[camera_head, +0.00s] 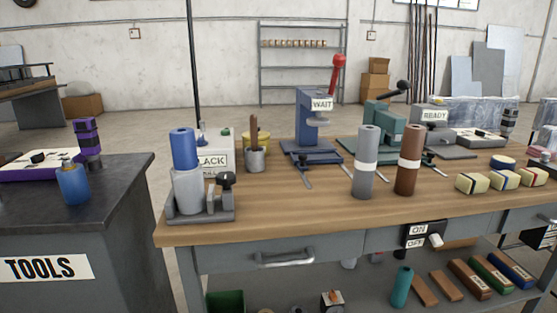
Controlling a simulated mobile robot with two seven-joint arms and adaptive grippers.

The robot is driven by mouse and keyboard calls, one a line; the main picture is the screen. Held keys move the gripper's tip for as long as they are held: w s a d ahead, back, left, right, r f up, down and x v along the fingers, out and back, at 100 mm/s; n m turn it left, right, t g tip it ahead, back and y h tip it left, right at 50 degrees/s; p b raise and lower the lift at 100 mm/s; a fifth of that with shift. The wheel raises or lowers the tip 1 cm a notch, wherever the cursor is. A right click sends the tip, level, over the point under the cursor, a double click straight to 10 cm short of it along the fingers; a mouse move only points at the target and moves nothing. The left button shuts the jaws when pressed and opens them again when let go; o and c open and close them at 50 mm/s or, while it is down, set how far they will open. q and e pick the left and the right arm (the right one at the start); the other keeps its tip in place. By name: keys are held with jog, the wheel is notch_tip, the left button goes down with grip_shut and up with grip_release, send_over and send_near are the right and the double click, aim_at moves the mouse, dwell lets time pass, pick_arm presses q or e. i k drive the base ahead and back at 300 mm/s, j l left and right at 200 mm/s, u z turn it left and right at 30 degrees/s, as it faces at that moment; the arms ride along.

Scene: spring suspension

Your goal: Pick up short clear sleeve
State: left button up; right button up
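No piece in view is plainly a short clear sleeve. The closest match is a short pale grey, perhaps translucent cylinder (187,190) standing upright in a dark grey fixture (213,216) at the front left of the wooden workbench (290,218). A blue cylinder (183,148) rises from its top; I cannot tell whether it sits on it or runs inside it. A tall grey cylinder (366,150) and a tall brown cylinder (409,152), each with a pale band, stand upright at mid-bench. Neither of my grippers is in view.
A blue press (312,130) marked WAIT and a green press (384,125) stand at the back. Cream blocks (472,183) lie at right. A dark TOOLS cabinet (122,175) stands left across a gap. The bench front between fixture and grey cylinder is clear.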

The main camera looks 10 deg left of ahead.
aim_at(189, 193)
jog(key=i+l+u, duration=0.1)
jog(key=l+u, duration=0.25)
jog(key=l, duration=0.65)
jog(key=l+u, duration=0.35)
jog(key=l, duration=0.6)
jog(key=k, duration=0.05)
